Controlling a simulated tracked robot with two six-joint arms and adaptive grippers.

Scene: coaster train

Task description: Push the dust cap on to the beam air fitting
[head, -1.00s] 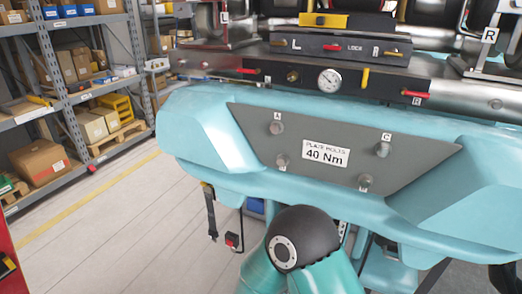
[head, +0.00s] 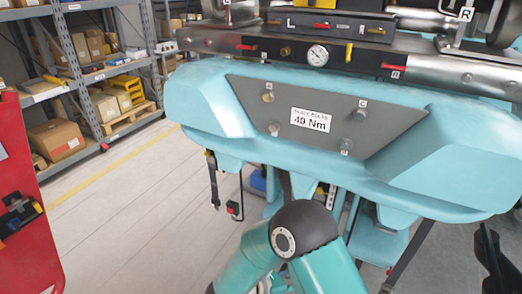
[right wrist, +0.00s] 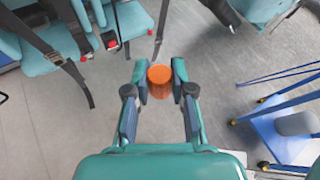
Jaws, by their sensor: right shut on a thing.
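The dust cap is an orange cylinder (right wrist: 159,75) in the right wrist view. My right gripper (right wrist: 160,77) is shut on it, with one dark finger on each side, above the grey floor. The air fitting appears to be the small brass piece (head: 285,51) on the dark panel of the beam in the head view, just left of the round gauge (head: 318,54). The cap is apart from the fitting. My left gripper is not in view. A teal arm of mine with a dark joint stands in the lower middle of the head view.
A plate (head: 241,92) marked 40 Nm with several bolts is on the teal train front below the beam. Red and yellow levers line the beam. A red panel (head: 25,235) stands at left, and shelves (head: 92,79) behind. A blue cart (right wrist: 285,135) is at right in the wrist view.

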